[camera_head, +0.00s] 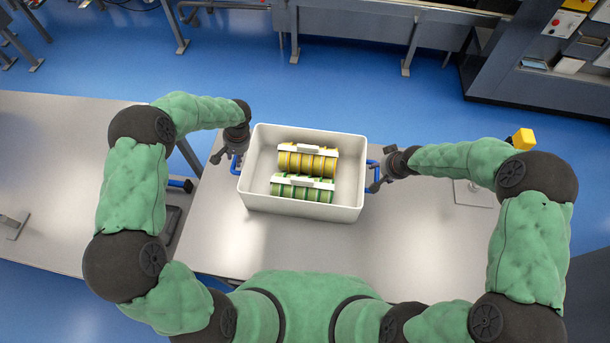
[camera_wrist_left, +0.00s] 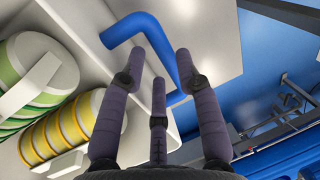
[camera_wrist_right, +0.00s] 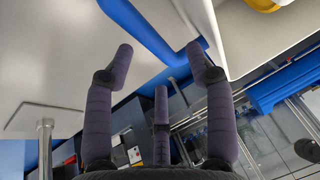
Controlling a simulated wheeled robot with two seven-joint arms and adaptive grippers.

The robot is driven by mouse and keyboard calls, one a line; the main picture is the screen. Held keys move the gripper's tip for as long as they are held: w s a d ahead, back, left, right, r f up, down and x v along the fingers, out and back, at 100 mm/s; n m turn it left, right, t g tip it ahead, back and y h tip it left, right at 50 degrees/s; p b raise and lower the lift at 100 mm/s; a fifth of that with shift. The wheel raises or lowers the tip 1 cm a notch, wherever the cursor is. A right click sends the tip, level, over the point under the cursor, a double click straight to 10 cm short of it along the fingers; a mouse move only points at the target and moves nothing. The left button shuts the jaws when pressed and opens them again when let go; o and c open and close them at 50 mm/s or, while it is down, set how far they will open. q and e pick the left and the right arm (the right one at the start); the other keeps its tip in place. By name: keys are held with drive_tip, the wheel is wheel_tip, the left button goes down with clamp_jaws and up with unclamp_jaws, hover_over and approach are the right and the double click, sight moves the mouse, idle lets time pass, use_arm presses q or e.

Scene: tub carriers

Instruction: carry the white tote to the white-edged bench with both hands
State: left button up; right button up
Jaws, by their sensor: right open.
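The white tote (camera_head: 300,208) stands on a pale grey bench (camera_head: 425,262) in front of me. It holds a carrier of yellow rings (camera_head: 308,163) and a carrier of green rings (camera_head: 302,190). My left gripper (camera_head: 232,154) is at the tote's left blue handle (camera_wrist_left: 127,28). In the left wrist view its fingers lie around the bar, and I cannot tell whether they grip it. My right gripper (camera_head: 373,178) is open at the right blue handle (camera_wrist_right: 150,35), with its fingers on either side of the bar. I cannot make out a white edge on either bench.
A second grey bench (camera_head: 55,150) stands to the left, with a narrow gap between the two. Blue floor (camera_head: 240,70) lies beyond. Grey machinery (camera_head: 350,25) stands at the back and a dark cabinet (camera_head: 515,85) at the back right. A yellow block (camera_head: 523,138) shows at the right.

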sight(378, 171)
use_arm(q)
drive_tip(key=shift+x, duration=2.15)
use_arm(e)
drive_tip(key=shift+x, duration=2.15)
use_arm(q)
drive_tip(key=c, duration=0.6)
use_arm(e)
drive_tip(key=c, duration=0.6)
use_arm(q)
clamp_jaws()
use_arm(e)
clamp_jaws()
use_arm(q)
drive_tip(key=shift+w+r, duration=0.2)
drive_tip(key=shift+r, duration=0.05)
use_arm(e)
drive_tip(key=shift+w+d+r, duration=0.1)
drive_tip(key=shift+w+r, duration=0.15)
drive_tip(key=shift+w, duration=0.05)
